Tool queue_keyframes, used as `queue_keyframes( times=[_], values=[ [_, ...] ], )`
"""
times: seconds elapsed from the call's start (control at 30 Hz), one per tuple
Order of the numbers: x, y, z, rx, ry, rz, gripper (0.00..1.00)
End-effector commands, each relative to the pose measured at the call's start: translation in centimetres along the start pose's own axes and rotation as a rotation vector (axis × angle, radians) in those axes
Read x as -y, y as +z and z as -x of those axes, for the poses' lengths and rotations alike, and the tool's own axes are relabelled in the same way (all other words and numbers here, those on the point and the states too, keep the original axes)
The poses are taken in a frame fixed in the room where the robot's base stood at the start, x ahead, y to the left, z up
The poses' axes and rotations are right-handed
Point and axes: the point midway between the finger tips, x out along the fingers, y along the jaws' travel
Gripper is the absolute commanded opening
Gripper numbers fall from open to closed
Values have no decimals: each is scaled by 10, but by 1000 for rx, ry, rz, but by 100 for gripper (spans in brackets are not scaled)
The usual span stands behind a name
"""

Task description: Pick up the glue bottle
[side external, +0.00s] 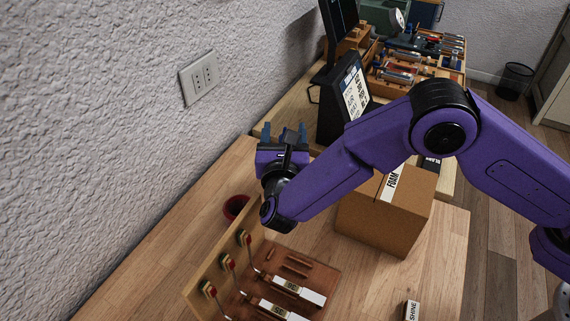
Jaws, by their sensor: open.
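My gripper (284,132) is open, with its fingers pointing away from the camera toward the back of the bench. I see nothing between the fingers. I cannot make out a glue bottle for certain in this view; my arm and the cardboard box hide part of the bench. The piano action model (220,272), with red-and-pale hammers and white keys, stands on the bench below and in front of my gripper.
A red bowl (236,206) sits behind the action model, close to my wrist. A cardboard box marked FOAM (372,222) stands right of my forearm. A dark sign (343,98) stands behind. A small box marked SHINE (412,310) is at the front. Tool trays (402,75) lie farther back.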

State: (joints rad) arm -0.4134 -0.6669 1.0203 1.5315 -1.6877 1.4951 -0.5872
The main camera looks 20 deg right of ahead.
Motion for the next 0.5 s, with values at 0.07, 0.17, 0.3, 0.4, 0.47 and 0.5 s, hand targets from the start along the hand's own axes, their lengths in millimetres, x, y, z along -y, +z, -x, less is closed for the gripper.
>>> queue_keyframes(
  times=[0.07, 0.17, 0.3, 0.4, 0.47, 0.5],
  values=[
    [0, -7, 0, -1, 0, 2, 63],
    [0, -18, 0, -1, 0, 1, 63],
    [0, -42, 0, -2, 0, 2, 63],
    [1, -53, -5, -1, -4, -1, 63],
    [1, -51, -16, -1, -6, -5, 63],
    [1, -50, -20, -1, -4, -4, 63]
  ],
)
